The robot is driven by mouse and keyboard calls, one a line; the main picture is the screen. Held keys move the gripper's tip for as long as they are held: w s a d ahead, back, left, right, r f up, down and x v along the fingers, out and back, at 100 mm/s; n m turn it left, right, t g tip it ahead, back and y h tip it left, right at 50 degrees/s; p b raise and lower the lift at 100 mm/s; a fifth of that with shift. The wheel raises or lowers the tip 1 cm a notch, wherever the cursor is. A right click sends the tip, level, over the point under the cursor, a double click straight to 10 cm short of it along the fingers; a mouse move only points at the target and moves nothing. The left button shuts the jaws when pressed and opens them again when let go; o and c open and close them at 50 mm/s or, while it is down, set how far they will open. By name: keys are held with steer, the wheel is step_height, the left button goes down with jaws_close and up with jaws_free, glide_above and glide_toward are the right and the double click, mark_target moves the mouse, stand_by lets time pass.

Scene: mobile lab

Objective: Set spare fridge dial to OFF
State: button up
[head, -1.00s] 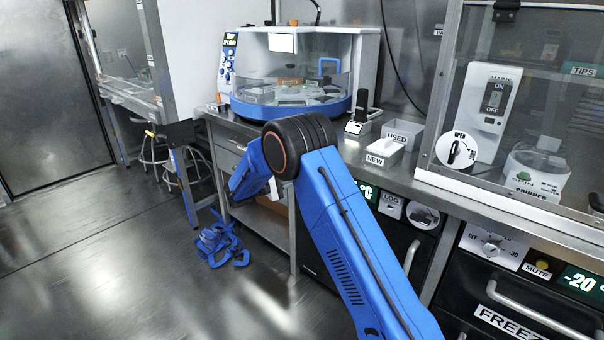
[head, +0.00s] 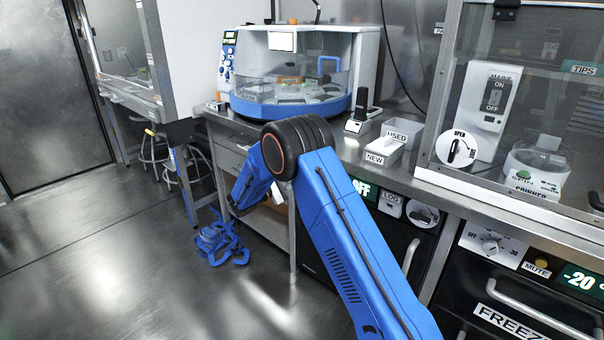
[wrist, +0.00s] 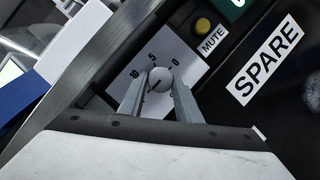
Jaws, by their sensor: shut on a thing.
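In the wrist view, the round grey dial knob (wrist: 160,76) sits on a light plate (wrist: 182,66) printed 10, 5 and 0. My gripper (wrist: 158,88) is shut on the knob, one finger at each side. The rest of the scale is hidden behind knob and fingers, and I cannot read the knob's pointer. A SPARE label (wrist: 264,62) is on the dark front to the right. In the head view, the fridge's green display (head: 366,190) shows "FF", its left part hidden by my arm. My arm also hides the gripper and dial there.
A yellow MUTE button (wrist: 202,26) is close beside the dial plate. In the head view, another dial (head: 490,243) is on the FREEZER front at right. The bench above holds a USED tray (head: 402,132) and a NEW tray (head: 384,150).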

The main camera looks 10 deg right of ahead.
steer(key=o, duration=1.1)
steer(key=shift+c, duration=0.2)
steer(key=v, duration=1.7)
steer(key=shift+a, duration=0.2)
steer(key=shift+f, duration=0.1)
